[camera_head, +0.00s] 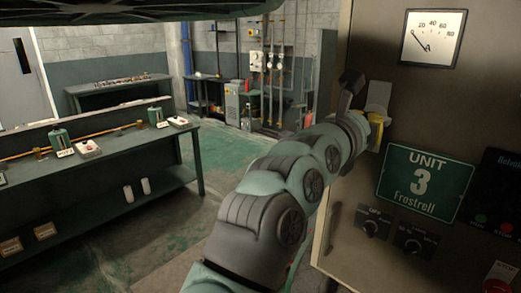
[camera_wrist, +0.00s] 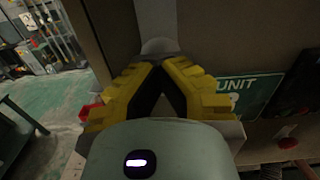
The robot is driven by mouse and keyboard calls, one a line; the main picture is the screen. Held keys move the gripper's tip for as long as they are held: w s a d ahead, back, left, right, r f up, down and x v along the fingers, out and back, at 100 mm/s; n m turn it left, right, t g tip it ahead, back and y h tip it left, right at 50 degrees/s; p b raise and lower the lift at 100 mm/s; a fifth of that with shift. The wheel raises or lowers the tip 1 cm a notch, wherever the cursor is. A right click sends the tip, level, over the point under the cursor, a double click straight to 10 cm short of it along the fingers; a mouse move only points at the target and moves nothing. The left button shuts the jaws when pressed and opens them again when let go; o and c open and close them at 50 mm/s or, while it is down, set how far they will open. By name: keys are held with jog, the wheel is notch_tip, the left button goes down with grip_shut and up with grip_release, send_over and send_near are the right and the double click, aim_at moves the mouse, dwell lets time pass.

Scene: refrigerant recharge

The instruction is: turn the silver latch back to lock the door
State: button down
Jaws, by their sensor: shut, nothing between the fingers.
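The silver latch (camera_wrist: 158,22) shows in the wrist view as a grey upright bar with a rounded lower end, just beyond my fingertips. In the head view it is a pale piece (camera_head: 379,95) on the cabinet door (camera_head: 345,212), above my gripper. My gripper (camera_wrist: 160,70) has yellow fingers with dark inner pads. The tips meet, with nothing between them, close below the latch's rounded end; I cannot tell whether they touch it. In the head view my gripper (camera_head: 376,128) is at the door's left side, partly hidden by my arm.
The cabinet carries a green "UNIT 3" sign (camera_head: 426,183), a gauge (camera_head: 433,38), two dark knobs (camera_head: 372,226) and a red stop button (camera_head: 497,286). A dark workbench (camera_head: 110,160) stands to the left. Green-stained floor between is open.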

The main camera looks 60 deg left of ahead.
jog(key=shift+m+b, duration=0.3)
jog(key=shift+b, duration=0.1)
jog(key=c, duration=1.1)
grip_release()
jog(key=b+v, duration=0.4)
jog(key=v, duration=0.5)
